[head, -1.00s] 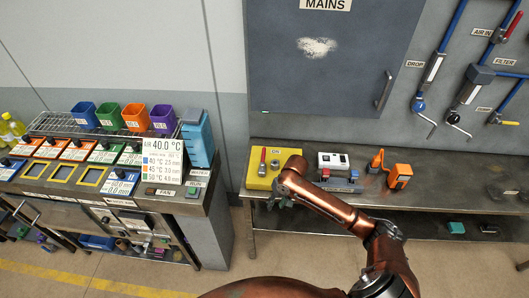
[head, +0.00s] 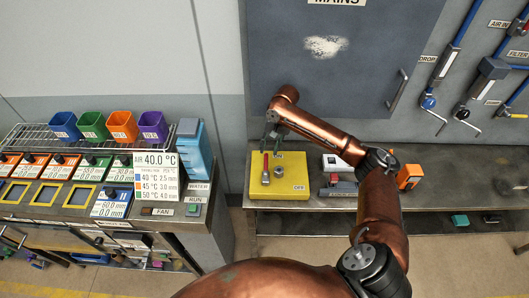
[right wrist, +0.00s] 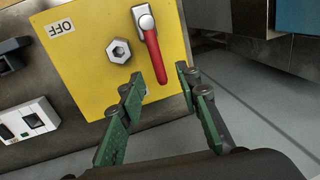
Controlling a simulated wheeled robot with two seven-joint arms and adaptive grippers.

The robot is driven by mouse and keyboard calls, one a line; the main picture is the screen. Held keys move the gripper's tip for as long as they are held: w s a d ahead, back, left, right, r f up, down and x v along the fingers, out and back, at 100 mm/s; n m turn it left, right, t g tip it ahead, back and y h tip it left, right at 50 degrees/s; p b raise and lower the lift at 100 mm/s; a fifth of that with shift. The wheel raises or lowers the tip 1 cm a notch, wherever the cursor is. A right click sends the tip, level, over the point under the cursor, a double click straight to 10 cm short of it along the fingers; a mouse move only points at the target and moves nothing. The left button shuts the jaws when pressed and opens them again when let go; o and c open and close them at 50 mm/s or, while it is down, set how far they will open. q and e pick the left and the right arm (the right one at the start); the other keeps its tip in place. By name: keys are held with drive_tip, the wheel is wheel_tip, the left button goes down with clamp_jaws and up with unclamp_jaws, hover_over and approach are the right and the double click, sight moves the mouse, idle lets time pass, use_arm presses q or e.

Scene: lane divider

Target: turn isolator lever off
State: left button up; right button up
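The isolator is a yellow box (head: 290,168) on the grey bench, with a red lever (head: 265,166) and a hex nut (head: 278,172) on top. The lever points back toward the wall. An OFF label (head: 299,188) shows at the front right; the ON label is hidden. My right gripper (head: 271,147) is at the back edge of the box, by the lever's free end. In the right wrist view, the open fingers (right wrist: 160,71) lie either side of the red handle (right wrist: 153,50), with gaps showing. I cannot tell their height over it. My left gripper is out of view.
Right of the box are a white switch unit (head: 333,164) and an orange device (head: 409,177), partly behind my arm. The grey mains cabinet (head: 340,60) rises behind the bench. A control console (head: 180,210) with coloured bins stands to the left.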

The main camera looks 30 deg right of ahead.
sight(267, 161)
drive_tip(key=x, duration=0.5)
drive_tip(key=shift+s+d+f+p, duration=0.2)
drive_tip(key=shift+s+f+p, duration=0.1)
drive_tip(key=shift+f, duration=0.15)
drive_tip(key=shift+x, duration=0.8)
drive_tip(key=shift+a, duration=0.1)
drive_tip(key=c, duration=0.5)
clamp_jaws()
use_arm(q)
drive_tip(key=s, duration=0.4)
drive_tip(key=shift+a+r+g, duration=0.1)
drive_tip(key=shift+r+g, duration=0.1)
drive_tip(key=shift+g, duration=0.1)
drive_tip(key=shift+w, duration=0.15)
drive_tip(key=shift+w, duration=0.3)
